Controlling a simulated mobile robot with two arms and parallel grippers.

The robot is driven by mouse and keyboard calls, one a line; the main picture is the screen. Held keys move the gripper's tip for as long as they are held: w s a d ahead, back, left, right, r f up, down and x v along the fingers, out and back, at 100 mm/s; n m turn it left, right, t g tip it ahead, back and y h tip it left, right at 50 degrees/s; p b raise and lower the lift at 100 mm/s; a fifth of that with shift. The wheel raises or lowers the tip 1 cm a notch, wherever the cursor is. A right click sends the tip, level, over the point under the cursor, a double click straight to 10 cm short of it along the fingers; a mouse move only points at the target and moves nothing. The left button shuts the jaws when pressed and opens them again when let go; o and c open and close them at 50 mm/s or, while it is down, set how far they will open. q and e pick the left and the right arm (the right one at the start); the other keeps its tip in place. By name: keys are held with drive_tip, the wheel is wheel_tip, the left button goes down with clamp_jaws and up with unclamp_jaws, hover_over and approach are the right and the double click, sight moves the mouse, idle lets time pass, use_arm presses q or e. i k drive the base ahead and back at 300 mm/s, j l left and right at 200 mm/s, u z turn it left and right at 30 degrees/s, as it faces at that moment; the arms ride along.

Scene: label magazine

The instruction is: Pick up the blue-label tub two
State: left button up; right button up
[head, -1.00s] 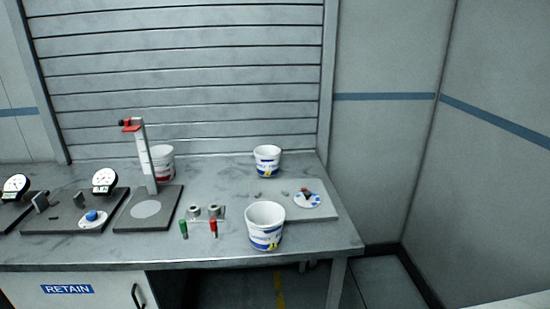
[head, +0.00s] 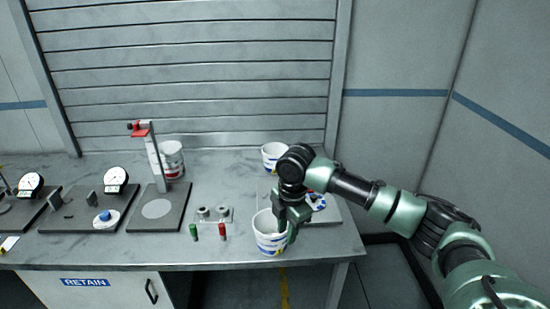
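A white tub with a blue and yellow label (head: 269,242) stands at the front right of the bench. A second blue-label tub (head: 271,153) stands at the back, partly hidden by my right arm. I cannot read which one is tub two. My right gripper (head: 287,220) points down at the right rim of the front tub. Its fingers are partly hidden, so I cannot tell whether they are open or shut. My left gripper is not in view.
A red-label tub (head: 173,160) stands behind a height stand (head: 157,165). Dial gauges (head: 115,180) stand at the left. A green pin (head: 194,232) and a red pin (head: 222,231) are left of the front tub. A grey board (head: 332,212) lies partly under my arm.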

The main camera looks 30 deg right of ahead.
sight(272, 152)
drive_tip(key=i+l, duration=1.35)
drive_tip(key=i, duration=0.15)
